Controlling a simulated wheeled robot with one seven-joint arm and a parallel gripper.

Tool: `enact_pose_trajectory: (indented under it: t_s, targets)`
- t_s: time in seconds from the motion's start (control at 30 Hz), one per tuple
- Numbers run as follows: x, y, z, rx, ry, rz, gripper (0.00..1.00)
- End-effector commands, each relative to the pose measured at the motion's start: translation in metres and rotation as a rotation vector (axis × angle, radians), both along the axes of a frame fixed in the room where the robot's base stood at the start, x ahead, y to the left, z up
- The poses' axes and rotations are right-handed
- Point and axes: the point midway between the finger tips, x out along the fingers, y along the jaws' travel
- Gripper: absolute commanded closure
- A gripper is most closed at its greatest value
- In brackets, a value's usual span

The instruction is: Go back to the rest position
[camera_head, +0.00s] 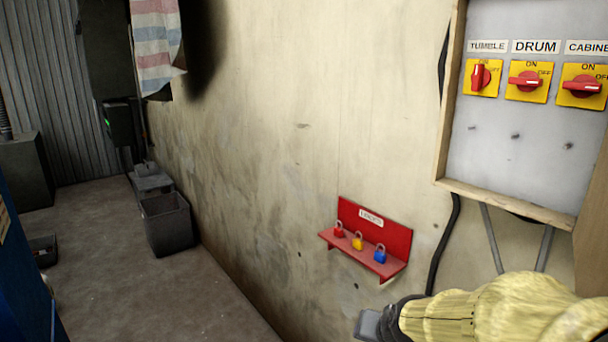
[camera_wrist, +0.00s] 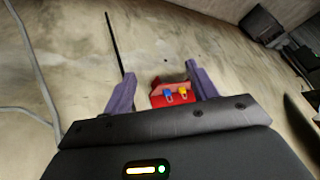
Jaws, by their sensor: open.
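My arm, in a yellow sleeve, reaches in at the lower right of the head view. My gripper (camera_wrist: 160,92) shows in the wrist view with its two purple-grey fingers spread apart and nothing between them but the scene beyond. In the head view only the dark end of the gripper (camera_head: 372,325) shows, low in the picture beneath the lock shelf; its fingertips are not clear there. The red lock shelf (camera_head: 392,232) on the wall holds a red padlock (camera_head: 339,230), a yellow padlock (camera_head: 357,243) and a blue padlock (camera_head: 380,256). The gripper is apart from them.
A switch panel (camera_head: 520,155) with TUMBLE, DRUM and CABINET switches hangs above my arm at right. A black cable (camera_head: 445,245) and grey conduits run down the wall. A grey bin (camera_head: 167,225) stands at left by the wall. The floor (camera_head: 150,300) between is clear.

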Motion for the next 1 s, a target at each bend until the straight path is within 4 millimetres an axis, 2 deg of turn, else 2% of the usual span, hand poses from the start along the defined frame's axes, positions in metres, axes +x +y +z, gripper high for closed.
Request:
enact_pose_trajectory:
  t_s: [0.03, 0.1, 0.2, 0.27, 0.4, 1.0]
  targets:
    - [-0.018, 0.000, -0.033, -0.038, 0.082, 0.056, 0.42]
    - [-0.042, -0.003, -0.064, -0.091, 0.189, 0.137, 0.42]
    - [-0.071, -0.007, -0.093, -0.149, 0.308, 0.226, 0.42]
    - [-0.083, -0.010, -0.103, -0.171, 0.353, 0.262, 0.42]
    - [-0.091, -0.012, -0.107, -0.189, 0.386, 0.289, 0.42]
    - [-0.089, -0.011, -0.105, -0.186, 0.379, 0.285, 0.42]
